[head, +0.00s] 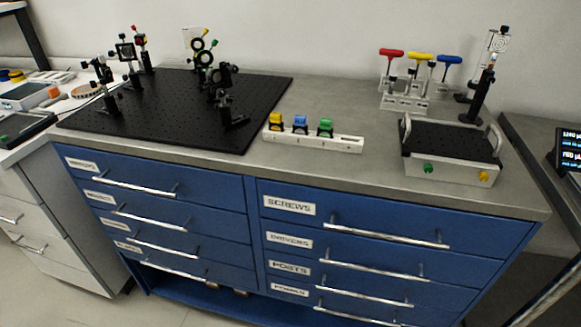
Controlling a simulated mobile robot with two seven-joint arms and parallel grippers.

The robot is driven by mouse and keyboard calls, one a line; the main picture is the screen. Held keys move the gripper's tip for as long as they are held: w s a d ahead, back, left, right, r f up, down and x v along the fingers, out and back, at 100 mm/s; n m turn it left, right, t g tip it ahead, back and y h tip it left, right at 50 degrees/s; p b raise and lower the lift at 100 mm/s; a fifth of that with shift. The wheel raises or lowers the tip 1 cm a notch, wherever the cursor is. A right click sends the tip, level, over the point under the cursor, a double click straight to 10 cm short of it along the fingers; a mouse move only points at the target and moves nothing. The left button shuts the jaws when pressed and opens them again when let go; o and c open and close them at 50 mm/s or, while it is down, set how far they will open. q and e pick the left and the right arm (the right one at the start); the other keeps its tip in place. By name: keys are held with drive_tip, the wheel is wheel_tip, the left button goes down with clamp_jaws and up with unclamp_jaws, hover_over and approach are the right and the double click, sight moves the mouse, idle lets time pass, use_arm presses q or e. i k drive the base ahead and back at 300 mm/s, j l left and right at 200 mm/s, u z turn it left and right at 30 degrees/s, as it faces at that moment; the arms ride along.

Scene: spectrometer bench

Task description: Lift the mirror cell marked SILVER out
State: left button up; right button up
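A white rack (313,140) stands near the front middle of the bench top. It holds three small black cells with coloured tops: a yellow one (275,122) at the left, a blue one (300,125) in the middle and a green one (325,128) at the right. The right end of the rack is empty. Any markings on the cells are too small to read, so I cannot tell which is marked SILVER. Neither of my grippers is in view.
A black breadboard (165,105) with several post-mounted optics lies left of the rack. A grey box with a black top (450,141) and handles stands at the right. Behind are red, yellow and blue T-handle drivers (421,57). Blue drawers (340,215) below are shut.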

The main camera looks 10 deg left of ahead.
sight(100, 58)
drive_tip(key=u, duration=1.3)
